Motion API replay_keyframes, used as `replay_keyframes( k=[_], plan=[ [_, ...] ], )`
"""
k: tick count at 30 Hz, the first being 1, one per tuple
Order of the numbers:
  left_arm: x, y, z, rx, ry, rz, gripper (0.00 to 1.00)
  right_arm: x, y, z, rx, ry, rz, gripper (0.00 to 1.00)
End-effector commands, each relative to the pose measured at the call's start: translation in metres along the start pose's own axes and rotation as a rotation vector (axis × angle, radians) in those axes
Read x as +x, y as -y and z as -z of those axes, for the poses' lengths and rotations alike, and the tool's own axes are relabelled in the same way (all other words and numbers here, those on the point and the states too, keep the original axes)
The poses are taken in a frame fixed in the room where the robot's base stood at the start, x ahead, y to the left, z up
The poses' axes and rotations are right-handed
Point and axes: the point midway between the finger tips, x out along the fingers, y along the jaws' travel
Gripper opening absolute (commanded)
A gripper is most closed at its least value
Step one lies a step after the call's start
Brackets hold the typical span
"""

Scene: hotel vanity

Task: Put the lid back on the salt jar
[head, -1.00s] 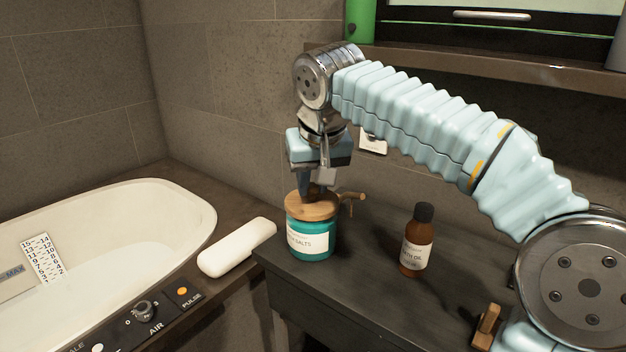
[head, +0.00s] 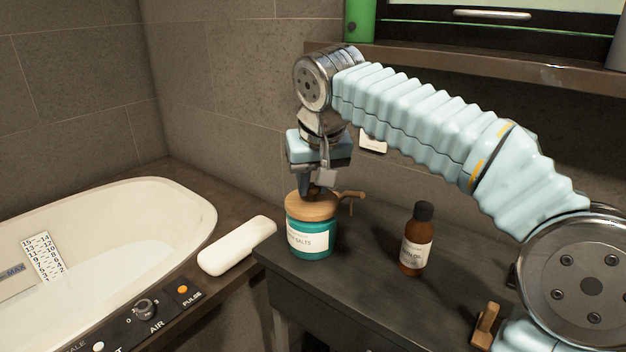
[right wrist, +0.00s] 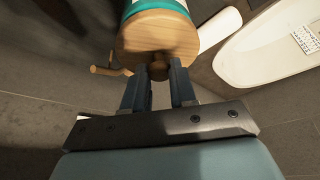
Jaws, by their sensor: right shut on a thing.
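The teal salt jar (head: 313,241) with a white label stands upright at the left end of the dark counter. Its round wooden lid (head: 311,207) sits level on top of the jar's mouth, with no clear gap between them. My right gripper (head: 316,190) points down from above and is shut on the lid's small knob. In the right wrist view the fingers (right wrist: 161,80) pinch the knob below the wooden lid (right wrist: 157,38), and the jar (right wrist: 150,6) shows beyond it. Whether the lid is fully seated cannot be told. My left gripper is not in view.
A brown bath oil bottle (head: 416,240) stands to the right of the jar. A wooden tap-like piece (head: 349,197) is close behind the lid. A white cushion (head: 237,246) and the bathtub (head: 190,207) lie left. The counter between jar and bottle is clear.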

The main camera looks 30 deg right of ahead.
Motion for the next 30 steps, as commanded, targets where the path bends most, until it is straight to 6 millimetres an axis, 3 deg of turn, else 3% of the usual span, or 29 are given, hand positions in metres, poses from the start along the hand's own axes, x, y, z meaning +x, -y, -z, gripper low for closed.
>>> replay_keyframes(
  k=[5,6,11,17,22,30],
  plan=[
    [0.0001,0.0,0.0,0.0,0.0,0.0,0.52,0.0,0.0001,-0.0001,0.0,0.0,0.0,0.0],
    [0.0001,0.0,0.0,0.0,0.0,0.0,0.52,0.0,0.0001,-0.0001,0.0,0.0,0.0,0.31],
    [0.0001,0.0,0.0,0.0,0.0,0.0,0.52,0.0,0.0001,-0.0001,0.0,0.0,0.0,0.55],
    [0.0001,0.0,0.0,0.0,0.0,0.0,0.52,0.0,0.0001,-0.0002,0.0,0.0,0.0,0.56],
    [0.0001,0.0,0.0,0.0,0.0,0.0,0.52,0.0002,0.0001,-0.0002,-0.001,0.001,0.0,0.8],
    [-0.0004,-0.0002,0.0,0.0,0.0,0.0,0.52,-0.0004,0.0001,0.0,-0.001,0.001,0.0,0.81]
  ],
)
